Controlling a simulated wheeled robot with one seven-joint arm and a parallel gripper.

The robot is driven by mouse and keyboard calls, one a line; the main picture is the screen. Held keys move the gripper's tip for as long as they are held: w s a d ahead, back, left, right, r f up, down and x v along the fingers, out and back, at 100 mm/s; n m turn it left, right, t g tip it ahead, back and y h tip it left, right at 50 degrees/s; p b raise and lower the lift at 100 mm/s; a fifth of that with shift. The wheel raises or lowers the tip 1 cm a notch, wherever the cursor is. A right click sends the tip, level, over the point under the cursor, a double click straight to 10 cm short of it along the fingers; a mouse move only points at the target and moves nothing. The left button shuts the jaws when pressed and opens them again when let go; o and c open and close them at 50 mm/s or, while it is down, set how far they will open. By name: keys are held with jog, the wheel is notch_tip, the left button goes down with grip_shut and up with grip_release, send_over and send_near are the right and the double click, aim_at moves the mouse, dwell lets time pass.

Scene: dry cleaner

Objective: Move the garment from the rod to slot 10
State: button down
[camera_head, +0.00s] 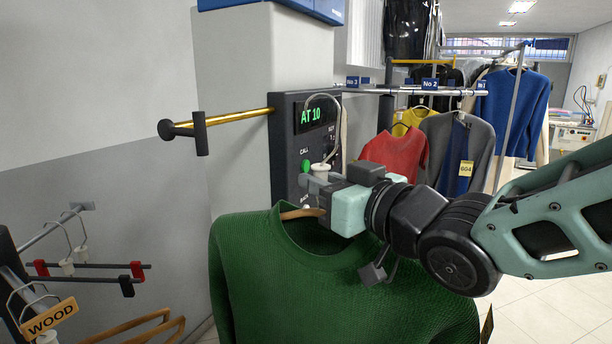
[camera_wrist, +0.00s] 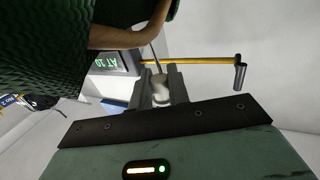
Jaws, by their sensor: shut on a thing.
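The garment, a green knitted sweater (camera_head: 300,270), hangs from a wooden hanger (camera_head: 302,213) below my gripper (camera_head: 320,181). The jaws are shut on the pale collar at the neck of the hanger. The hanger's wire hook rises above the jaws, in front of a black panel (camera_head: 284,150) whose green display reads "AT 10". In the wrist view, the jaws (camera_wrist: 159,90) close around the collar, with the wooden hanger (camera_wrist: 130,38) and green knit (camera_wrist: 60,40) beyond. A brass rod (camera_head: 238,117) with a black end stop runs from the panel. I cannot tell whether the hook touches any rail.
A chrome rail (camera_head: 415,91) with blue number tags carries red, yellow and grey garments on the right. A rack with empty hangers (camera_head: 80,240) and a "WOOD" tag (camera_head: 49,317) stands at the lower left. Floor is open at the lower right.

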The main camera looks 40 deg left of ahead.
jog(key=w+d+p, duration=0.2)
jog(key=d, duration=1)
jog(key=w+d+p, duration=0.2)
jog(key=w+d, duration=0.1)
jog(key=d, duration=0.8)
jog(key=shift+w+d+p, duration=0.15)
jog(key=shift+d+p, duration=0.15)
jog(key=shift+d, duration=0.1)
